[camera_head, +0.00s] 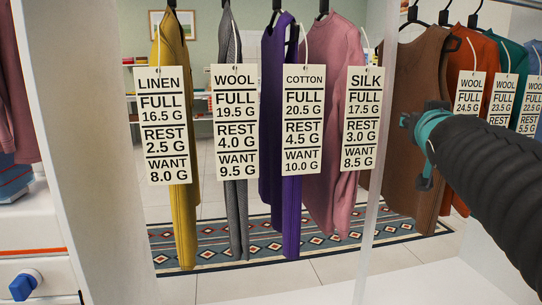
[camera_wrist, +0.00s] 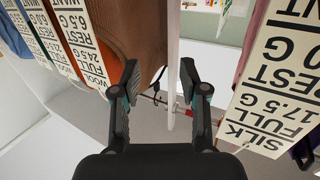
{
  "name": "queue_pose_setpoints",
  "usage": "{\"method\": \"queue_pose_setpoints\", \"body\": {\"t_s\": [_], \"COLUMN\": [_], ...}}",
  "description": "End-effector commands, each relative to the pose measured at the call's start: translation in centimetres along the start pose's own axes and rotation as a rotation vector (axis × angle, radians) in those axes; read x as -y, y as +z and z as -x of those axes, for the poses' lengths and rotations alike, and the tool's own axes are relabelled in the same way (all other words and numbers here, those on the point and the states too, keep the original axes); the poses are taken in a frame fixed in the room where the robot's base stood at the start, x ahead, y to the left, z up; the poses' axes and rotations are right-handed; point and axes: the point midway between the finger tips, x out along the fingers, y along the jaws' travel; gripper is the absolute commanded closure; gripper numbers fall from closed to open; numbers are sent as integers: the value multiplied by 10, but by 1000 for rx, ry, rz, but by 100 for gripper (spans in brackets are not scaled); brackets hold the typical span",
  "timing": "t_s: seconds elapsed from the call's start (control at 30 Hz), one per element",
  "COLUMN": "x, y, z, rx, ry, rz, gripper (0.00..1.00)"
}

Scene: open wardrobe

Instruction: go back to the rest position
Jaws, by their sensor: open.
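My gripper (camera_head: 413,152) is at the right of the head view, in front of the brown garment (camera_head: 405,95). In the wrist view my gripper (camera_wrist: 159,85) has its two black fingers spread apart, with nothing held between them. A thin pale upright panel edge (camera_wrist: 172,95) shows between the fingers in that view; I cannot tell how far beyond them it is. In the head view this panel (camera_head: 374,215) stands left of my gripper. The silk tag (camera_wrist: 270,100) shows at right in the wrist view.
Tagged garments hang in a row: yellow (camera_head: 170,220), grey (camera_head: 237,210), purple (camera_head: 291,215), pink (camera_head: 335,60), then orange (camera_head: 484,55) and teal (camera_head: 511,58) at right. A white drawer unit with a blue knob (camera_head: 24,285) is at lower left. A patterned rug (camera_head: 215,240) lies behind.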

Motion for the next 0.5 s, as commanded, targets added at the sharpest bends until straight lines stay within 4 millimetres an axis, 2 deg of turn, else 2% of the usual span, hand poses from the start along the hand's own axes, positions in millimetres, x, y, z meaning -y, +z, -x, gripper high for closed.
{"method": "queue_pose_setpoints", "body": {"t_s": [0.03, 0.1, 0.27, 0.4, 0.5], "x": [0, 0, 9, 22, 32], "y": [32, 76, 169, 240, 284], "z": [8, 22, 70, 127, 173], "rx": [98, 234, 532, 772, 926], "ry": [12, 21, 2, -50, -103], "rz": [12, 30, 72, 105, 123], "gripper": [56, 56, 56, 56, 56]}}
